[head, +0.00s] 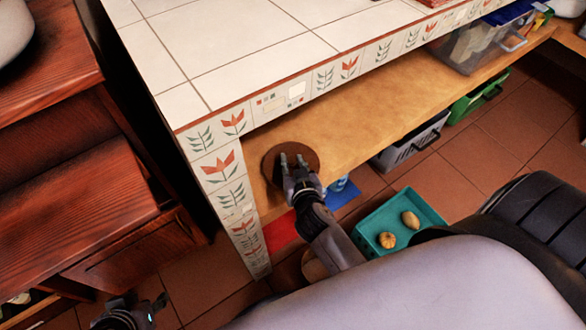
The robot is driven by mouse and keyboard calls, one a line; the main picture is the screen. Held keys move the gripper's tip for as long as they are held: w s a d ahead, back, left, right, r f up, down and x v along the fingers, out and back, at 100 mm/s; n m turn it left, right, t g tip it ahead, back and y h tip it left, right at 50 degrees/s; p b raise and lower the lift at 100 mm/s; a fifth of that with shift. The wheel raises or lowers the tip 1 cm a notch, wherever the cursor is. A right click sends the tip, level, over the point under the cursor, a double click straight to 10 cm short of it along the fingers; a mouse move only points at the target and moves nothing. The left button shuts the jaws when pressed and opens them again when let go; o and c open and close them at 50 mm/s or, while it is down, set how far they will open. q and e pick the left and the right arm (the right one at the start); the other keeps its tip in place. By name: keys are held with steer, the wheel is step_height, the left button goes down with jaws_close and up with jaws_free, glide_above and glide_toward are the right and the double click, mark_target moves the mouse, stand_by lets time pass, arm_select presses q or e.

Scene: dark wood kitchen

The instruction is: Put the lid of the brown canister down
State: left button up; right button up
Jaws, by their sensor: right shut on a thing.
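A dark brown round lid (311,160) shows from above, over the left end of the wooden shelf beneath the tiled counter. My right gripper (292,159) is at the lid's middle, shut on it. Whether the lid touches the shelf or hangs above it, I cannot tell. The brown canister cannot be made out; the lid and my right arm may hide it. My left gripper (137,309) is low at the bottom left, partly cut off by the frame edge and well away from the lid; its opening is unclear.
The wooden shelf (385,105) is bare right of the lid, up to a clear plastic bin (480,50). The tiled counter (250,45) overhangs it; its tiled leg (235,205) stands close left. A teal tray (410,203) with two small items is on the floor below.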

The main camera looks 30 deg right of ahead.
steer(key=shift+f, duration=0.65)
arm_select(q)
steer(key=shift+w+d+r+t, duration=0.1)
steer(key=shift+w+d+t, duration=0.15)
steer(key=shift+w, duration=0.3)
steer(key=shift+w+d+r+t, duration=0.1)
steer(key=shift+w+t, duration=0.25)
steer(key=shift+w, duration=0.2)
arm_select(e)
steer(key=o, duration=1)
